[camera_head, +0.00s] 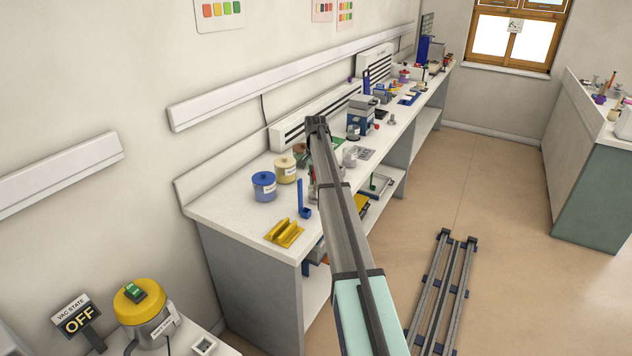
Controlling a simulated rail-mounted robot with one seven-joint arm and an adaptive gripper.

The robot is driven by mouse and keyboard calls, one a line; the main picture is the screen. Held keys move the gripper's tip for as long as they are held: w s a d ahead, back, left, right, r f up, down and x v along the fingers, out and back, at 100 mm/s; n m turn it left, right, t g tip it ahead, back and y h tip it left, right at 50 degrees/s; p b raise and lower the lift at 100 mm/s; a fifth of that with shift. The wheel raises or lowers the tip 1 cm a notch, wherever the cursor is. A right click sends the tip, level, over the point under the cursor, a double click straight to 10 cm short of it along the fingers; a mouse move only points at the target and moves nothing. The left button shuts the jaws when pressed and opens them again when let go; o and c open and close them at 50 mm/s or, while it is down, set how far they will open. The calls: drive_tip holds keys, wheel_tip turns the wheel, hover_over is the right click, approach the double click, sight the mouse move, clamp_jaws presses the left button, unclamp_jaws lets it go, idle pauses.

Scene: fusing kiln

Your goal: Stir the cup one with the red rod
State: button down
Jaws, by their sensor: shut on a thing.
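My arm rises across the middle of the view and its upper end stands in front of the workbench (240,222). I cannot make out my gripper, which seems hidden behind the arm. I cannot pick out the red rod. A small pale grey cup-like container (350,157) stands on the bench just right of my arm. Its label is too small to read, so I cannot tell whether it is cup one. Small reddish and green bits show at the left edge of my arm, too small to identify.
A blue lidded jar (264,187) and a cream lidded jar (285,170) stand left of my arm. A yellow grooved block (284,233) and a blue upright holder (303,203) are near the bench's front. A grey-blue machine (361,113) stands farther back. Floor rails (443,295) lie at right.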

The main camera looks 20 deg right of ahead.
drive_tip(key=shift+r+p, duration=1.45)
drive_tip(key=shift+r, duration=2.55)
